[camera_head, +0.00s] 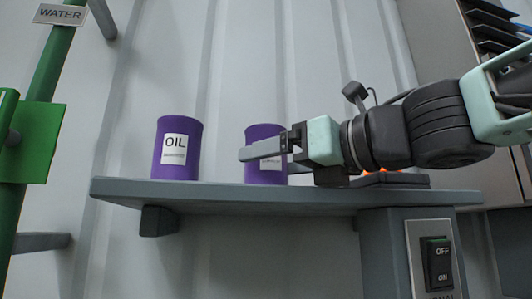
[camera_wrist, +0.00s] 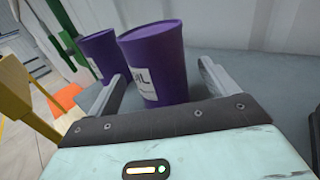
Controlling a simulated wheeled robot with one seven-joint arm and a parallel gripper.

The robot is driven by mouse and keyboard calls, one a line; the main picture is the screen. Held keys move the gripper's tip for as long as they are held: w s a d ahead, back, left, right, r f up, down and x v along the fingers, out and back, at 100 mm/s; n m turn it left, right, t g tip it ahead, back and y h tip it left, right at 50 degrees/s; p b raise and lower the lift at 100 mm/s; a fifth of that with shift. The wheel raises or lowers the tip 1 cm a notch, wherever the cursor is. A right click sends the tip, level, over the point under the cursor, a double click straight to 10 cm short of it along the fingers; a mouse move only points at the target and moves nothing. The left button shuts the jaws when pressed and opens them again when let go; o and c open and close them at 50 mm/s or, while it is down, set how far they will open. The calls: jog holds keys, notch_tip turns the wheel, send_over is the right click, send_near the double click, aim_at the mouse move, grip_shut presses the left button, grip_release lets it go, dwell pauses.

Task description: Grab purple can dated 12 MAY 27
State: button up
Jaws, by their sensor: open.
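Two purple cans stand upright on a grey shelf (camera_head: 220,190). The left can (camera_head: 180,148) has a white label reading OIL with a line too small to read. The right can (camera_head: 262,136) is partly hidden behind my gripper (camera_head: 262,152), and its label is mostly covered. In the wrist view, the nearer can (camera_wrist: 156,62) stands between the two open fingers of my gripper (camera_wrist: 158,88), with no clear grip on it. The other can (camera_wrist: 103,55) is behind it to the left. I cannot read a date on either can.
A glowing orange spot (camera_head: 378,172) shows on the shelf below my arm. An OFF/ON switch (camera_head: 437,262) is on the box under the shelf. A green post with a WATER sign (camera_head: 60,15) stands at left. A ribbed wall is behind.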

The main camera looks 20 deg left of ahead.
jog(key=shift+x, duration=1.3)
jog(key=c, duration=1.3)
jog(key=shift+r, duration=0.1)
